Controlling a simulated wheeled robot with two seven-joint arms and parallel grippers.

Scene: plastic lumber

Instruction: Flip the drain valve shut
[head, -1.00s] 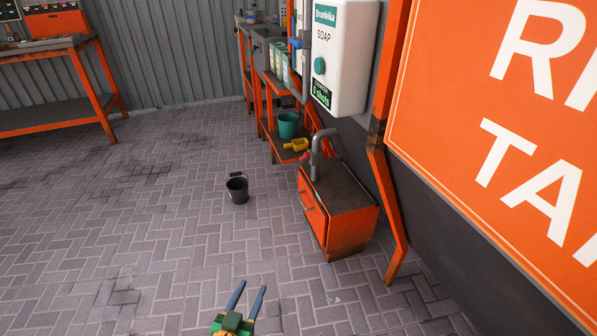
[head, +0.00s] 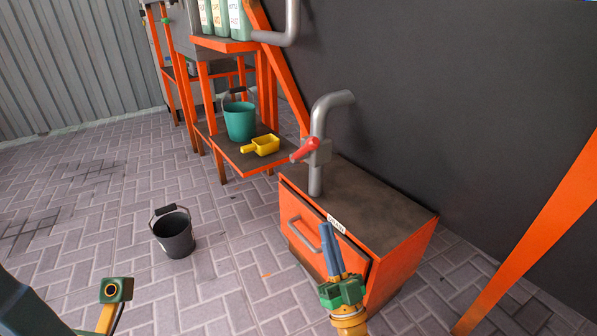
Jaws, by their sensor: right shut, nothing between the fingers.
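The drain valve is a red lever (head: 305,149) on a grey pipe (head: 318,145) that rises from the top of an orange cabinet (head: 375,205) and bends toward the dark wall. The lever points left and slightly down, toward me. My right gripper (head: 332,240), with blue fingers on a green body, is shut and empty. In the picture it is below the valve and overlaps the cabinet front, apart from the lever. A part of my left arm shows at the lower left, but its fingers are out of the picture.
A black bucket (head: 175,236) stands on the brick floor left of the cabinet. A teal bucket (head: 240,121) and a yellow scoop (head: 262,145) sit on a low shelf behind. An orange post (head: 545,225) slants at the right.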

